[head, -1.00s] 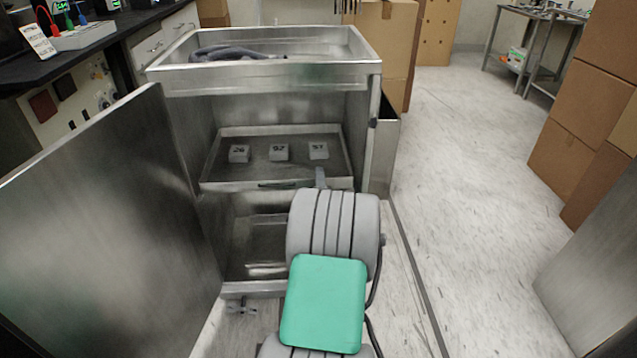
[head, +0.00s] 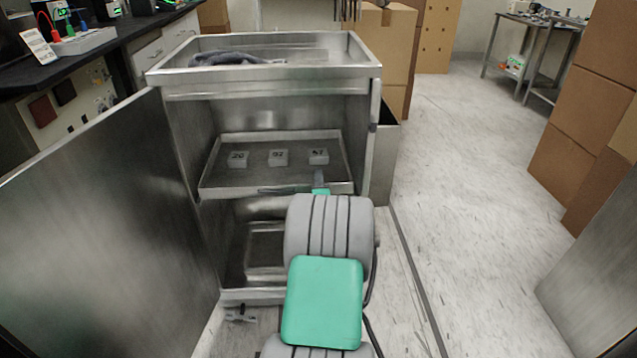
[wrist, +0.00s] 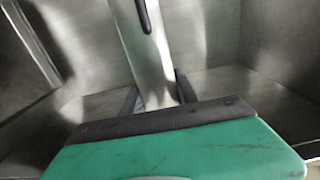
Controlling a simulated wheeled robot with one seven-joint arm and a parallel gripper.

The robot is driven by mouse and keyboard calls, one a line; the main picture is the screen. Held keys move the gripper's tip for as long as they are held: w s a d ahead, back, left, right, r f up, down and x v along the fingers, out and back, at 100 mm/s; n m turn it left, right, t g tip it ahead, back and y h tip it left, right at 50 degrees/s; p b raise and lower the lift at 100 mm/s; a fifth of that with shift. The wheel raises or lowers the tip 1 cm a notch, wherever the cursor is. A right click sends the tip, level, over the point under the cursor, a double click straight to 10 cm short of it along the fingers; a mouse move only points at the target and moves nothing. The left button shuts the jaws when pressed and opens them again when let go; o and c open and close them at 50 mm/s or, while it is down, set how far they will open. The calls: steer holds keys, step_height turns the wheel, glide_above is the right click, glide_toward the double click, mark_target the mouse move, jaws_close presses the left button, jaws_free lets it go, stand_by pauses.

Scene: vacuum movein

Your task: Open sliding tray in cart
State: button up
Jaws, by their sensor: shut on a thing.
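The sliding tray (head: 226,191) is a shallow metal tray at mid-height in the open-fronted metal cart (head: 270,88). Several small grey numbered blocks (head: 278,158) sit in a row on it. My gripper (wrist: 158,96) is at the tray's front edge, right of its middle in the head view, where my own arm partly hides it. In the wrist view, its two dark fingers lie on either side of a bright metal strip with a dark slot, apparently the tray's front wall. It is shut on this strip. The exact contact is hard to see.
The cart's door (head: 110,220) stands open at the left. A dark hose-like thing (head: 235,58) lies in the cart's top. Cardboard boxes (head: 590,130) stand at the right and behind the cart. Pale floor (head: 460,180) is clear to the right.

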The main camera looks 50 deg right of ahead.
steer(key=shift+r, duration=0.2)
jaws_close()
steer(key=shift+w+d+r, duration=0.1)
steer(key=shift+r, duration=0.1)
stand_by(0.4)
